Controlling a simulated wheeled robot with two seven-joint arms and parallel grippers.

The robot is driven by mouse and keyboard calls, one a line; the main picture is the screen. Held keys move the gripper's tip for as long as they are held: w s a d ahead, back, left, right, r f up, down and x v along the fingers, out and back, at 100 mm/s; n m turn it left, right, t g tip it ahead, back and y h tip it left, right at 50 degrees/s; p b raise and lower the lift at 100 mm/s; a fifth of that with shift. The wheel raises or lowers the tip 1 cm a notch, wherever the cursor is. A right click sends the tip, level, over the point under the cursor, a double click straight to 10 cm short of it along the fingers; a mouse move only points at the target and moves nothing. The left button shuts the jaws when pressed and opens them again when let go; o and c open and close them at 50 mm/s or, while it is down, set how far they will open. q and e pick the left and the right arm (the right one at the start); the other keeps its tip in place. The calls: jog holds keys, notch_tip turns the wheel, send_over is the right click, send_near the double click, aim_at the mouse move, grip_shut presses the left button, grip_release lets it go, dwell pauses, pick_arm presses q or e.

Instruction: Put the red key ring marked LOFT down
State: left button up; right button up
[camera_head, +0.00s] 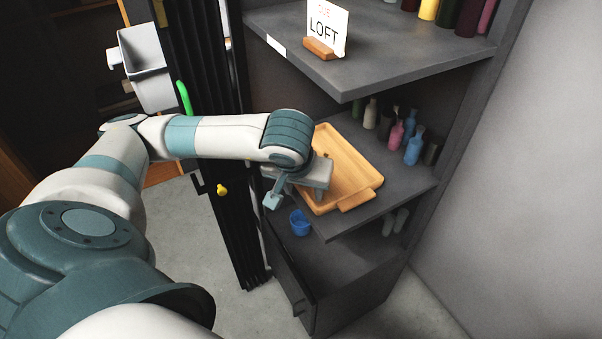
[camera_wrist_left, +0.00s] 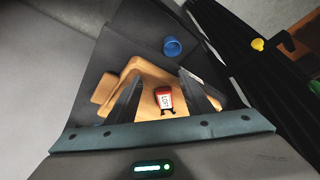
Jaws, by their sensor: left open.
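The red key ring (camera_wrist_left: 165,98) with a white label reading LOFT lies on the floor of the wooden tray (camera_head: 352,166), seen in the left wrist view. My left gripper (camera_head: 296,197) is open over the tray's near-left side. In the left wrist view its two dark fingers (camera_wrist_left: 160,88) stand on either side of the key ring, apart from it. The tray also shows in that view (camera_wrist_left: 103,88). In the head view my gripper and arm hide the key ring. My right gripper is not in view.
The tray rests on a grey shelf (camera_head: 408,185) with several bottles (camera_head: 414,147) behind it. A blue cup (camera_head: 299,222) stands lower, left of the tray. A LOFT sign (camera_head: 326,28) stands on the upper shelf. Black folded panels (camera_head: 222,225) rise at the left.

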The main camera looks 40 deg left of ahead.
pick_arm(q)
jog(key=shift+s+d+r, duration=0.1)
jog(key=shift+s+d, duration=0.25)
jog(key=shift+s, duration=0.5)
